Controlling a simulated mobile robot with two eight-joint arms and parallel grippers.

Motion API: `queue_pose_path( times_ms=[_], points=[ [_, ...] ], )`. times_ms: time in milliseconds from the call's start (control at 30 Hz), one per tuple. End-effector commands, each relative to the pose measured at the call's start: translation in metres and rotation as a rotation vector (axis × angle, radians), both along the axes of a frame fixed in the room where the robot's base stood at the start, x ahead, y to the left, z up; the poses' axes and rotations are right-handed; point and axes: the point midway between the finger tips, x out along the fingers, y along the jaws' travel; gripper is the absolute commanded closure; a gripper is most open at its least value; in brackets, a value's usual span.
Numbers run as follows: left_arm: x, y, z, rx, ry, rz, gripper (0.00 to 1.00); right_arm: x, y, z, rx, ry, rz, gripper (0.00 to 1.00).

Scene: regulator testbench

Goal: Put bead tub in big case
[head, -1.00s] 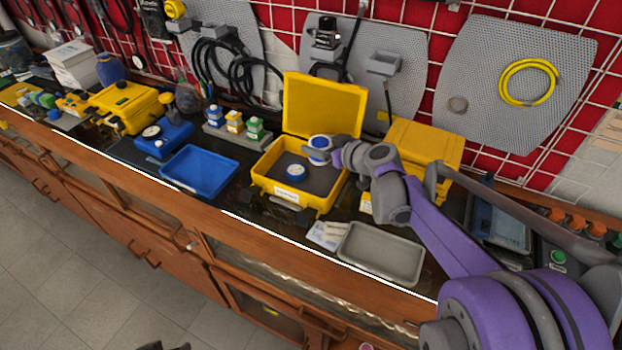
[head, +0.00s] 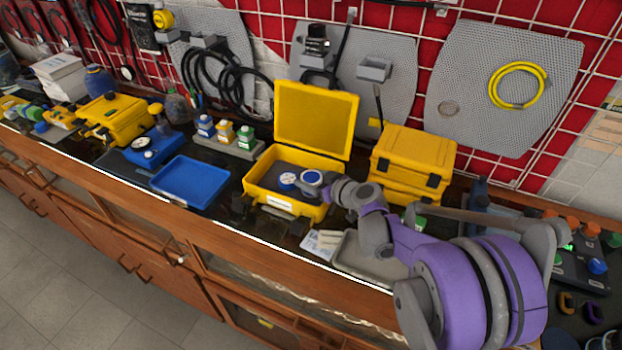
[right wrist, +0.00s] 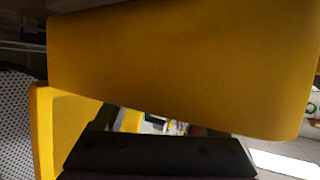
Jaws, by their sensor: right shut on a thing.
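The open yellow case (head: 297,209) stands on the bench with its lid (head: 316,120) raised at the back. A round item with a white face (head: 288,181) lies on its dark floor. My right gripper (head: 326,187) reaches in over the case's right side. It is shut on the bead tub (head: 312,177), a round tub with a white top and blue rim. The tub is low over the case's right half; I cannot tell whether it touches the floor. In the right wrist view a yellow surface (right wrist: 180,70) fills most of the picture and the tub cannot be made out.
A closed yellow case (head: 413,160) stands right of the open one. A blue tray (head: 190,182) lies to the left, with small bottles on a grey stand (head: 228,147) behind it. A grey tray (head: 365,262) and papers (head: 321,243) lie in front, partly under my right arm.

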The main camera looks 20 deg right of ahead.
Motion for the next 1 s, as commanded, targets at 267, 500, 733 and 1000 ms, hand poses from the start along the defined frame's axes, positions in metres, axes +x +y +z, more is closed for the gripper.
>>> queue_pose_path(
  times_ms=[267,500,733,1000],
  points=[
    [-0.001,0.0,-0.002,0.0,0.001,0.0,0.5,0.0,0.0,-0.003,0.0,0.0,-0.001,0.0],
    [0.0,0.0,-0.002,0.0,0.001,0.0,0.5,0.0,-0.001,-0.003,-0.001,0.0,-0.002,0.0],
    [0.0,0.0,0.002,0.0,-0.001,0.0,0.5,-0.001,-0.002,0.002,-0.001,0.0,-0.003,0.0],
    [0.001,0.0,0.002,0.0,-0.001,0.0,0.5,-0.045,-0.015,0.02,0.0,0.0,-0.005,0.0]
  ],
)
